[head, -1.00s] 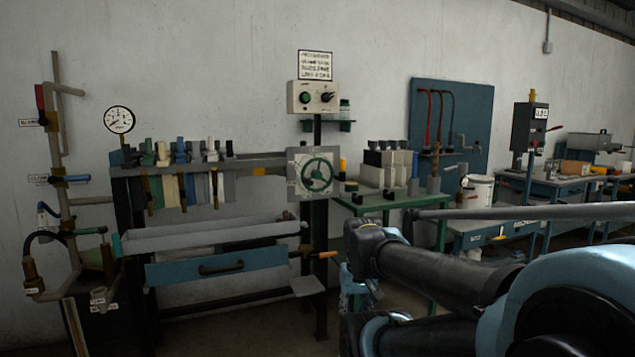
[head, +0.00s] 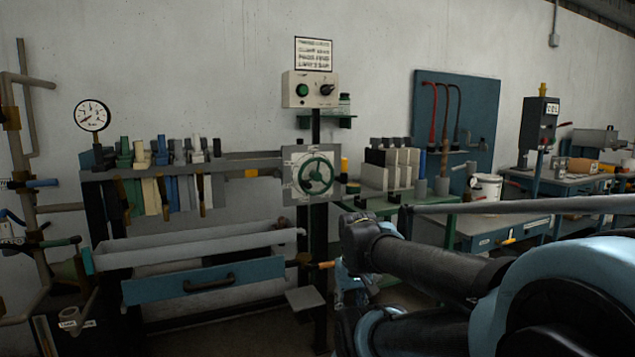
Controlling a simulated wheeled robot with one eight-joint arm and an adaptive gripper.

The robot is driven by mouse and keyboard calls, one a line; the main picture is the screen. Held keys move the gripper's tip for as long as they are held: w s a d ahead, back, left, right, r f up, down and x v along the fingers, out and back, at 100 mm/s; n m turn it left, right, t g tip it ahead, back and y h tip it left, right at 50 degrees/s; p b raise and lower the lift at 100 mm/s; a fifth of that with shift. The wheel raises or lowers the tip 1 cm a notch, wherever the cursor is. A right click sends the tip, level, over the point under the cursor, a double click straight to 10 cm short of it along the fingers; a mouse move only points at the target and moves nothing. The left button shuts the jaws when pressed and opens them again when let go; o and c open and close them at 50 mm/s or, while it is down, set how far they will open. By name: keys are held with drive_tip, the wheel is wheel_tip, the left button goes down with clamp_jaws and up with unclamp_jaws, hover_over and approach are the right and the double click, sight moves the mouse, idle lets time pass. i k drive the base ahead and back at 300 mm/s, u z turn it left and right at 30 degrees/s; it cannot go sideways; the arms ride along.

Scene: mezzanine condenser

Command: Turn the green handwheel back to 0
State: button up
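The green handwheel (head: 317,177) is a round spoked wheel on a pale square plate (head: 291,191), mounted on a dark post near the middle of the head view. Marks on the plate are too small to read, so I cannot tell its setting. My arm (head: 440,265) reaches in from the lower right, below and to the right of the wheel and apart from it. Blue and grey parts at the lower middle, below the arm's elbow, are partly hidden, and I cannot make out gripper fingers there.
A control box (head: 310,90) with a green button and a black knob sits above the wheel. A rack of coloured clamps (head: 170,175) and a pressure gauge (head: 92,115) stand left. A grey trough (head: 190,243) and blue drawer (head: 205,281) are below. A green table (head: 400,208) stands right.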

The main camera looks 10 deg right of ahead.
sight(315, 176)
drive_tip(key=z, duration=0.65)
drive_tip(key=k, duration=1.25)
drive_tip(key=u, duration=0.55)
drive_tip(key=i, duration=1)
